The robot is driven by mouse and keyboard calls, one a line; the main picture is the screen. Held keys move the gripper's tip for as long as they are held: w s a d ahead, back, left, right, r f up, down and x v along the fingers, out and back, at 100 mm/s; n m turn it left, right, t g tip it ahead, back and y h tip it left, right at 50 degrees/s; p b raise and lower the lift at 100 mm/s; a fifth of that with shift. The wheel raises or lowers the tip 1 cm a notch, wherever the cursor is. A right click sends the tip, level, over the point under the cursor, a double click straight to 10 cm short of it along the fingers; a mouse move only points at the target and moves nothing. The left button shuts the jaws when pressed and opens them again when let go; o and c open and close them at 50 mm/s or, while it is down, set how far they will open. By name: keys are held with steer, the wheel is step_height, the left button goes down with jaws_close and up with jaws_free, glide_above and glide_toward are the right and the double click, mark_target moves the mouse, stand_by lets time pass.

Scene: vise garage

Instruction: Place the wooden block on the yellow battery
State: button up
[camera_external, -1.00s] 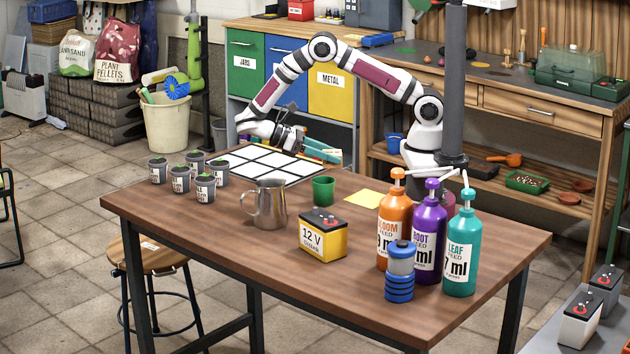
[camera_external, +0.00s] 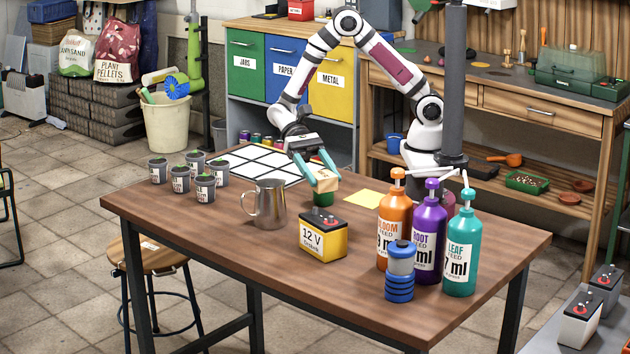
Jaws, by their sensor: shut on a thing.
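The yellow battery (camera_external: 323,240), labelled 12 V, stands on the wooden table with a dark top and red terminals. My gripper (camera_external: 322,182) has teal fingers and is shut on the wooden block (camera_external: 323,180), a small light tan piece. The block is behind the battery and higher in the picture, above or in front of the green cup (camera_external: 323,198). It hides the upper part of the cup. I cannot tell whether the block touches the cup. The battery's top is bare.
A metal pitcher (camera_external: 268,205) stands left of the battery. Orange (camera_external: 394,235), purple (camera_external: 430,240) and teal (camera_external: 461,250) pump bottles and a blue-grey stack (camera_external: 399,272) stand to its right. A yellow sheet (camera_external: 363,199) lies behind. Several small pots (camera_external: 181,179) stand at the left. The table's front is clear.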

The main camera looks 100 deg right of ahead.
glide_above(322, 217)
step_height(322, 217, down, 4)
steer(key=shift+a+f, duration=0.1)
steer(key=shift+f, duration=0.2)
steer(key=shift+f, duration=0.2)
steer(key=shift+f, duration=0.25)
steer(key=o, duration=1.4)
steer(key=shift+c, duration=0.2)
steer(key=shift+r, duration=0.15)
